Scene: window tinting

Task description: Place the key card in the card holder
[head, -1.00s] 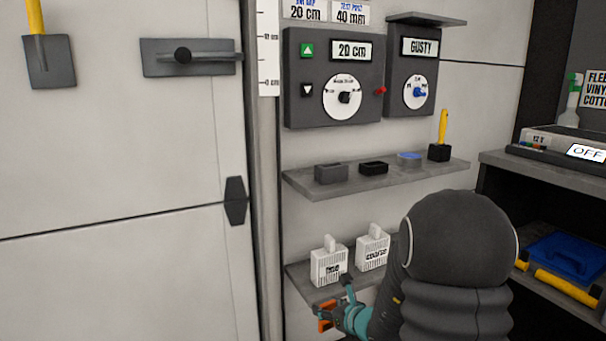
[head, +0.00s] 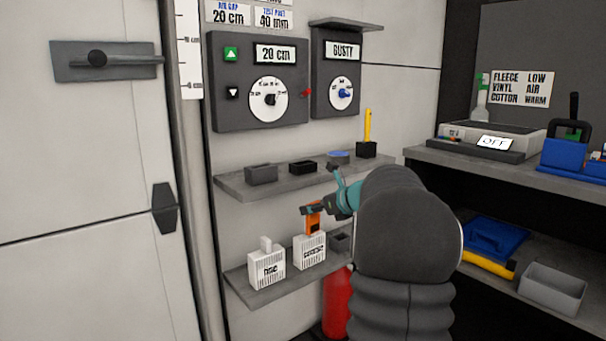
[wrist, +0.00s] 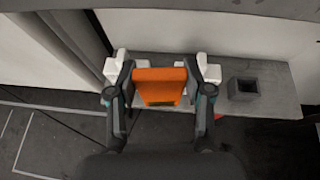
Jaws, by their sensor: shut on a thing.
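My gripper (head: 316,208) is shut on an orange flat piece (head: 314,222), which looks like the key card. They are in front of the wall, just above the white "coarse" block in the head view. In the wrist view the orange piece (wrist: 160,85) sits between the two fingers of my gripper (wrist: 160,72), with a dark strip at its lower edge. An open dark grey box (wrist: 245,89), possibly the card holder, stands on the lower shelf to the right of the gripper. It also shows in the head view (head: 341,242), partly hidden by my arm.
Two white blocks, "fine" (head: 266,270) and "coarse" (head: 310,252), stand on the lower shelf (head: 262,296). The upper shelf (head: 240,187) above holds small dark trays (head: 261,174) and a yellow-handled tool (head: 367,130). A red cylinder (head: 337,300) stands below.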

